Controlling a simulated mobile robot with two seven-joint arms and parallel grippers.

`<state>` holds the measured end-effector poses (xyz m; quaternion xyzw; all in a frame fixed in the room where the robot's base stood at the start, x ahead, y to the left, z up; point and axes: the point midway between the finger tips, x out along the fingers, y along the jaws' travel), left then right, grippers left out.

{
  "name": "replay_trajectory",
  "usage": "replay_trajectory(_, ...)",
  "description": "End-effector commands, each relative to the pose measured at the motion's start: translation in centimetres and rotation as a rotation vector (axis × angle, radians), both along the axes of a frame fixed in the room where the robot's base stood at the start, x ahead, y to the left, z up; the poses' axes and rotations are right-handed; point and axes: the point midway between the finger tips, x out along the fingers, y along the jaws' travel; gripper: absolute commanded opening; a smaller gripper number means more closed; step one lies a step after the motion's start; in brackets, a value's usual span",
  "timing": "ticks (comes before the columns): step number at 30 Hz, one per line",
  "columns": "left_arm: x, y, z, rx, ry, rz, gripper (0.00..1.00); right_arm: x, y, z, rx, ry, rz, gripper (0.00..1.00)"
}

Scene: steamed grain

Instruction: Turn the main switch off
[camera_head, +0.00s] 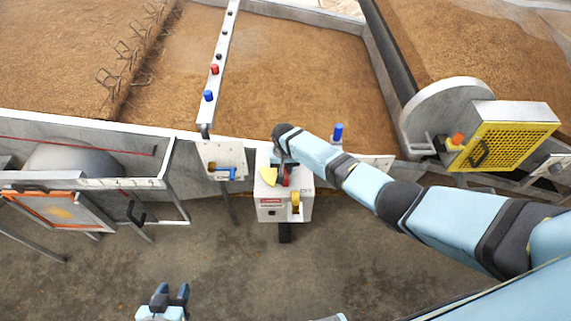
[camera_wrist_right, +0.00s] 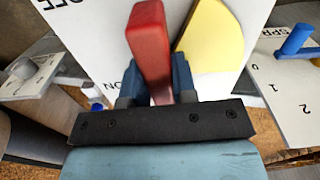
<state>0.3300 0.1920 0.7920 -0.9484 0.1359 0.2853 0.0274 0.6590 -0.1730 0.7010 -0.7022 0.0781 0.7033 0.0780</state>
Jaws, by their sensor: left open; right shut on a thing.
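The main switch is a red lever (camera_wrist_right: 150,45) on the face of a white box (camera_head: 270,212), with a yellow plate (camera_wrist_right: 208,40) beside it. In the wrist view the lever stands between the two fingers of my right gripper (camera_wrist_right: 155,88), which is shut on it. Part of an "OFF" label shows at the upper left and an "ON" label near the left finger. In the head view my right gripper (camera_head: 284,172) reaches the box and hides much of the lever. My left gripper (camera_head: 170,297) is open and empty, low over the floor, apart from the box.
A panel with a blue handle (camera_head: 226,172) stands left of the box. Another blue handle (camera_head: 338,132) is behind my right arm. A yellow mesh guard (camera_head: 503,146) is at the right. Large grain beds (camera_head: 290,85) lie behind. The floor in front is clear.

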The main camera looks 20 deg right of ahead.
Motion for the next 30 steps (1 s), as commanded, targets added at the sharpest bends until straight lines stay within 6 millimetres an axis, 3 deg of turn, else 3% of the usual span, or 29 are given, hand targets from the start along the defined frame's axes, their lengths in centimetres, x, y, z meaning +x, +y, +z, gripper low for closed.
replay_trajectory(21, -0.13, 0.10, 0.41, 0.006, -0.002, -0.003, 0.43, 0.09, 0.12, 0.00, 0.001, -0.001, -0.078, 0.00)
replay_trajectory(22, -0.12, 0.10, 0.44, 0.006, -0.003, -0.003, 0.43, 0.09, 0.12, 0.00, 0.001, -0.001, -0.078, 0.30)
replay_trajectory(24, -0.10, 0.09, 0.49, 0.006, -0.004, -0.003, 0.43, 0.09, 0.12, 0.01, 0.001, -0.001, -0.077, 0.46)
replay_trajectory(25, -0.09, 0.10, 0.52, 0.006, -0.004, -0.003, 0.43, 0.09, 0.12, 0.01, 0.001, -0.001, -0.077, 0.51)
replay_trajectory(30, -0.09, 0.11, 0.51, 0.006, -0.004, -0.003, 0.43, 0.10, 0.12, 0.02, 0.000, -0.001, -0.075, 0.51)
